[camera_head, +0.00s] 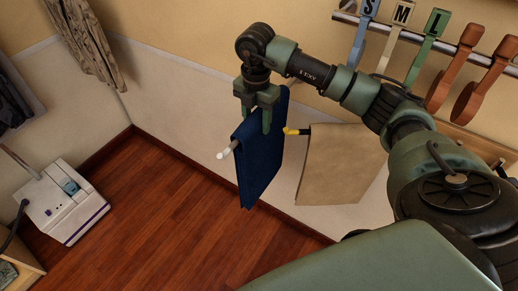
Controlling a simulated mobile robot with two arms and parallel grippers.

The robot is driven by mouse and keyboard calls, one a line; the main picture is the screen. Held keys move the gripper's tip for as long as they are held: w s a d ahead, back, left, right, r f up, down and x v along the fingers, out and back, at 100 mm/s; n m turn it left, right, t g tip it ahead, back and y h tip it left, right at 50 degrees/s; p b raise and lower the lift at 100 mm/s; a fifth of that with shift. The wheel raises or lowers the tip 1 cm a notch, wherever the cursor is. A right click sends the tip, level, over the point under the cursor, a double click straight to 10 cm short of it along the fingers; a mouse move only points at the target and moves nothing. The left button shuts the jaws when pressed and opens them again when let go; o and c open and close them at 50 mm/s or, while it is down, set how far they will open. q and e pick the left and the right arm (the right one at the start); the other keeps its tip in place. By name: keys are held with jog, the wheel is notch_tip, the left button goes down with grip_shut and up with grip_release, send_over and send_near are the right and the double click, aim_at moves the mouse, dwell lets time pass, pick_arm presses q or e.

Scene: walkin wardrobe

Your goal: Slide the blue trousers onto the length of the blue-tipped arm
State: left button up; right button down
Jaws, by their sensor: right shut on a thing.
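The blue trousers (260,165) hang folded in the middle of the head view. My right gripper (256,118) is above them, shut on their upper edge. A pale arm with a white tip (224,154) sticks out from the left side of their top fold. The trousers seem to hang over this arm, but the cloth hides the rest of it. I see no blue tip. A yellow-tipped arm (292,131) to the right carries tan trousers (338,165). My left gripper is not in view.
A rail (346,18) at the upper right holds size markers and several orange-brown hangers (455,68). A white box-like appliance (62,202) stands on the wooden floor at left. Patterned clothing (88,40) hangs at the upper left. The floor below the trousers is clear.

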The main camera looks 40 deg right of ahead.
jog(key=shift+w+r, duration=0.1)
jog(key=shift+r, duration=0.1)
jog(key=shift+r, duration=0.15)
jog(key=shift+r+p, duration=0.7)
jog(key=shift+a, duration=0.1)
jog(key=shift+s+a, duration=0.4)
jog(key=shift+a, duration=0.4)
jog(key=s+a+p, duration=0.1)
jog(key=s+a, duration=0.3)
jog(key=a, duration=0.6)
jog(key=s+a+p, duration=0.1)
jog(key=s+a, duration=0.3)
jog(key=a, duration=0.7)
jog(key=s+a+p, duration=0.1)
jog(key=s+a, duration=0.4)
jog(key=a, duration=0.5)
jog(key=shift+a, duration=0.25)
dwell(0.4)
